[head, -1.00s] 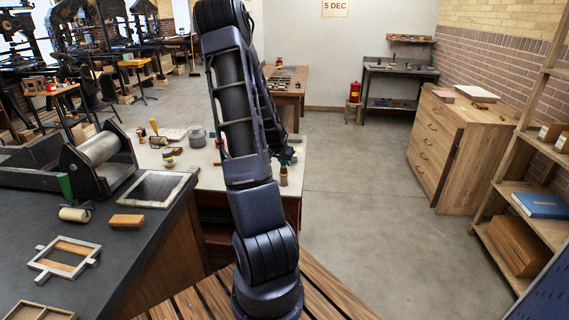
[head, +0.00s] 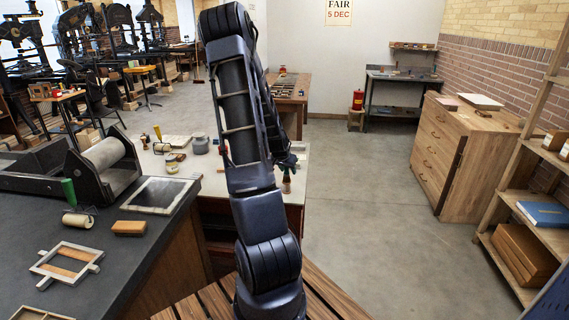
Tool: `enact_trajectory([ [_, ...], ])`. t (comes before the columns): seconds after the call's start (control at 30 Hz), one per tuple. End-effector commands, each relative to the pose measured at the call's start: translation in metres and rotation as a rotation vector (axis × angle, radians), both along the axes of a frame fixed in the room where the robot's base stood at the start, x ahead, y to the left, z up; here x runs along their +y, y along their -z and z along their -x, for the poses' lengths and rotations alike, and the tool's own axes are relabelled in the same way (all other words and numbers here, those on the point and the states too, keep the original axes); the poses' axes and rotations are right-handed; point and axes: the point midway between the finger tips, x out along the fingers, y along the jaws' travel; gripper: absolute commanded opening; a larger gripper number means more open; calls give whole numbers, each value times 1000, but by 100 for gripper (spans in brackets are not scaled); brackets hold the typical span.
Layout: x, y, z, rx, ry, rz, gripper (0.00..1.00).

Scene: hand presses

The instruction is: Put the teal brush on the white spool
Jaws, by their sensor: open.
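My arm rises through the middle of the head view and bends back down behind itself. My gripper (head: 290,161) shows only in part as a dark shape just right of the arm, over the right end of the pale-topped table (head: 211,182). It is open; its fingertips are largely hidden. A small upright brownish thing (head: 287,181) with a paler upper part stands right under it, and I cannot tell what it is or whether they touch. I cannot make out the teal brush or the white spool for sure; my arm covers part of that table.
The dark bench (head: 120,262) at left holds a big roller (head: 105,152), a cream hand roller (head: 78,220), a tan block (head: 129,228) and a frame (head: 66,262). A grey pot (head: 200,145) stands on the pale table. Floor is clear toward the drawer cabinet (head: 462,150).

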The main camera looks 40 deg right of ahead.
Motion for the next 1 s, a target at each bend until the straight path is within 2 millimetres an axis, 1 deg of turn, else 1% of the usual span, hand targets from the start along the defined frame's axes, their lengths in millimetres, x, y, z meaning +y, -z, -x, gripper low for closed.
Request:
enact_trajectory([
  [0.43, 21, -39, 8, -2, -2, 0, 46],
  [1.0, 41, -76, 18, -1, -3, -1, 46],
])
